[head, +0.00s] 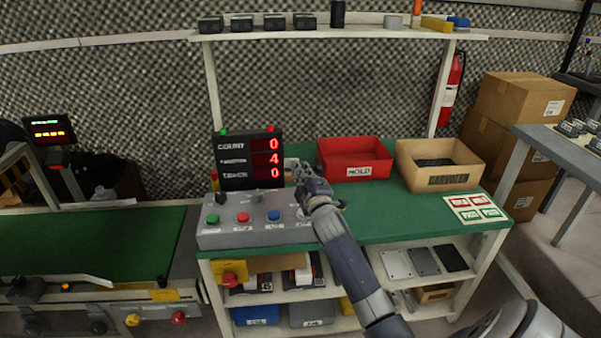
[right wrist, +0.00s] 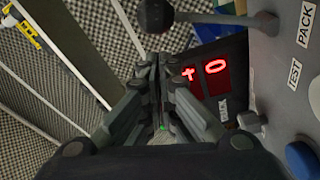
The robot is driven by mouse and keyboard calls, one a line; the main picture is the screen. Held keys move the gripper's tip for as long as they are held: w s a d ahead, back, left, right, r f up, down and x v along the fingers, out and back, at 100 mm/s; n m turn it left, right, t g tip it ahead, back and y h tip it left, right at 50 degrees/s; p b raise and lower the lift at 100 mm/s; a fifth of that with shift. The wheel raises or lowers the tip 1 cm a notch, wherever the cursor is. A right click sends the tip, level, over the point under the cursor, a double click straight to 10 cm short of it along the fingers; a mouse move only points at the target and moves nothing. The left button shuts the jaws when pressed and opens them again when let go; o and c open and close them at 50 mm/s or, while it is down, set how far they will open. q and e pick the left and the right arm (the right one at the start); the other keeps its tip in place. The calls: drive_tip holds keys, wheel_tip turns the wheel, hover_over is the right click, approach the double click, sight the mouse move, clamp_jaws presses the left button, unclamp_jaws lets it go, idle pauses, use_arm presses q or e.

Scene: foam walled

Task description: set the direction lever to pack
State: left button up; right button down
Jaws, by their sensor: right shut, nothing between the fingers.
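The grey control panel (head: 235,238) stands at the front left of the green bench. It has green, red and blue buttons (head: 274,215). In the right wrist view, a lever with a dark ball knob (right wrist: 155,15) sticks out from the panel beside the PACK label (right wrist: 305,25); the TEST label (right wrist: 294,73) is below that. My forearm hides part of the panel's right end.
A display (head: 249,160) with red digits stands behind the panel, close to my right gripper. A red bin (head: 354,160) and a tan bin (head: 440,178) sit to the right. A shelf crosses above.

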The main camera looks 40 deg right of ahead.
drive_tip(key=v, duration=1.2)
drive_tip(key=shift+f, duration=0.15)
drive_tip(key=s+a+f+m+g+y, duration=0.45)
drive_tip(key=s+a+f+g, duration=0.25)
drive_tip(key=s+a+f, duration=0.6)
drive_tip(key=s+a+f+m+g+y, duration=0.1)
drive_tip(key=s+a+f+m+g, duration=0.15)
drive_tip(key=s+a, duration=0.4)
drive_tip(key=s+a+f+m+g+y, duration=0.15)
drive_tip(key=s+a+f+g, duration=0.25)
drive_tip(key=s, duration=0.5)
wheel_tip(320, 180, down, 28)
drive_tip(key=s+g, duration=0.2)
use_arm(q)
drive_tip(key=s+a+r+g+p, duration=0.1)
drive_tip(key=s+a+p, duration=0.2)
drive_tip(key=s+p, duration=1.2)
drive_tip(key=shift+s+r, duration=0.3)
drive_tip(key=shift+s, duration=0.1)
use_arm(e)
drive_tip(key=s+d+r, duration=0.1)
drive_tip(key=s+d, duration=0.2)
drive_tip(key=s, duration=1.3)
drive_tip(key=shift+n+g, duration=0.35)
drive_tip(key=shift+n, duration=0.1)
